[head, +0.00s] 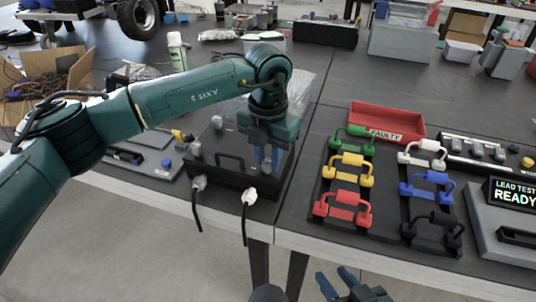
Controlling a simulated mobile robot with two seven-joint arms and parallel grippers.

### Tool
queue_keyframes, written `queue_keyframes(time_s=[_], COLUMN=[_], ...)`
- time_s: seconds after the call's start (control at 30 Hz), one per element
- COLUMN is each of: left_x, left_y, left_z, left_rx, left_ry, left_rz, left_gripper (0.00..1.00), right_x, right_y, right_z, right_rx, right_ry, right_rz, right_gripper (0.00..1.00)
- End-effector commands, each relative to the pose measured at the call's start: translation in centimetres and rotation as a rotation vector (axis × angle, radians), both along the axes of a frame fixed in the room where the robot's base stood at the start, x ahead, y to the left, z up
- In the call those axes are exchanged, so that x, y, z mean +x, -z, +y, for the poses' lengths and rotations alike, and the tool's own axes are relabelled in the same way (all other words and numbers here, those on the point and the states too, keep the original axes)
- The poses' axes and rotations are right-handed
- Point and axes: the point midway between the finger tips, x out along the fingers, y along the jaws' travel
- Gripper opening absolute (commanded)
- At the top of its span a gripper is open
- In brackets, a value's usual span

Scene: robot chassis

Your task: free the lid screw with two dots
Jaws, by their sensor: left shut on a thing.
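The black chassis (225,180) stands near the front edge of the table, with a black lid handle (231,160) on top. Grey lid screws show at its back left (217,122) and left (194,148); any dots on them are too small to make out. My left gripper (269,165) points down over the right part of the lid. Its blue fingers are shut on a lid screw, which they mostly hide; I cannot tell its dots. My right gripper (337,282) is low at the bottom edge, in front of the table, open and empty.
Coloured handled leads sit on a black rack (388,225) to the right. Clear plastic is behind my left gripper.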

Motion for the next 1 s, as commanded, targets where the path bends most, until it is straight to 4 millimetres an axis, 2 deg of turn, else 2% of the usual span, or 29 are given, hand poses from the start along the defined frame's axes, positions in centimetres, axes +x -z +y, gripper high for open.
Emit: queue_keyframes(time_s=[0.03, 0.07, 0.33, 0.57, 0.67, 0.77, 1.0], left_x=[0.0, 0.0, 0.0, 0.0, 0.1, 0.1, 0.1], left_y=[0.0, 0.0, 0.0, -0.1, -0.7, -2.1, -7.5], left_z=[0.0, 0.0, 0.0, 0.0, 0.0, 0.0, 0.0], left_rx=[0.001, 0.001, 0.000, 0.000, -0.001, 0.000, -0.002], left_ry=[-0.002, -0.001, 0.000, 0.000, 0.000, 0.001, -0.001], left_rz=[0.001, 0.001, 0.000, 0.000, -0.002, -0.004, -0.005], left_gripper=[0.01, 0.24, 0.45, 0.45, 0.45, 0.45, 0.45], right_x=[0.0, 0.0, 0.1, 0.1, 0.1, 0.1, 0.1], right_y=[0.0, 0.1, 0.1, 0.1, 0.1, 0.1, 0.1], right_z=[0.0, 0.0, 0.0, 0.0, 0.0, 0.1, 0.1], right_rx=[0.000, -0.001, -0.001, 0.000, 0.000, 0.000, -0.001], right_ry=[0.000, -0.001, 0.000, -0.001, -0.001, -0.002, -0.003], right_rz=[0.000, 0.001, 0.000, 0.000, 0.000, 0.000, -0.001], right_gripper=[0.36, 0.36, 0.36, 0.36, 0.36, 0.36, 0.36])
